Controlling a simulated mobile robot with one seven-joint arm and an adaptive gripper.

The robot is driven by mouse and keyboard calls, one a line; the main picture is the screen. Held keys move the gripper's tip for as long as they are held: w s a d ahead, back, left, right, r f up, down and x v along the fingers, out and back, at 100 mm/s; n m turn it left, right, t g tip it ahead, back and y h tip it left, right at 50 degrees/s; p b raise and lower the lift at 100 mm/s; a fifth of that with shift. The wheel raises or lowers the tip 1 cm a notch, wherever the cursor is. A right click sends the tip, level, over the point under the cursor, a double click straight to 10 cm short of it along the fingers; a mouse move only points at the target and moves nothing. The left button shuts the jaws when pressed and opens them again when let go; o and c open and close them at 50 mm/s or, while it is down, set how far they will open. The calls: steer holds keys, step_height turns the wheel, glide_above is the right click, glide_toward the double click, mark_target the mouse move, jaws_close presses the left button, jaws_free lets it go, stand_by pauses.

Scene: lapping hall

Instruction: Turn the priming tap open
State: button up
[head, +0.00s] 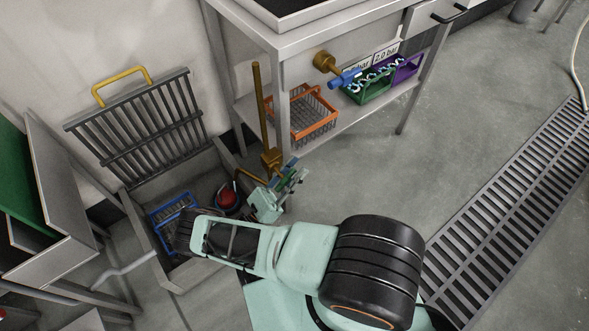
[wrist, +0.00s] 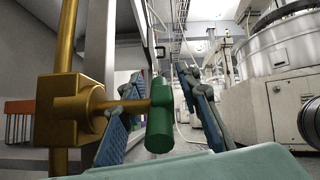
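A tap with a green cylindrical handle (wrist: 160,118) sticks out on a brass stem from a brass valve body (wrist: 72,112) on an upright brass pipe (wrist: 68,35). In the head view the valve body (head: 271,158) sits low on the pipe (head: 258,105) beside the floor pit. My gripper (wrist: 165,92) is open, with one blue-padded finger on each side of the handle. A gap shows between the handle and the right finger; contact on the left cannot be told. In the head view my gripper (head: 285,184) largely hides the handle.
The open floor pit (head: 150,240) holds a red-topped pump (head: 228,197) and a blue basket (head: 172,212). Its raised grate (head: 140,125) leans on the wall. The bench shelf holds an orange basket (head: 302,113), and a blue-handled tap (head: 345,79) hangs above.

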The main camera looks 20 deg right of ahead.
mark_target(292, 170)
step_height(292, 170, up, 11)
steer(key=shift+f, duration=0.2)
stand_by(0.5)
steer(key=shift+a+f+y, duration=0.4)
steer(key=shift+a+f, duration=0.05)
steer(key=shift+f, duration=0.4)
steer(key=s+a, duration=0.4)
steer(key=a, duration=0.8)
steer(key=shift+f, duration=0.25)
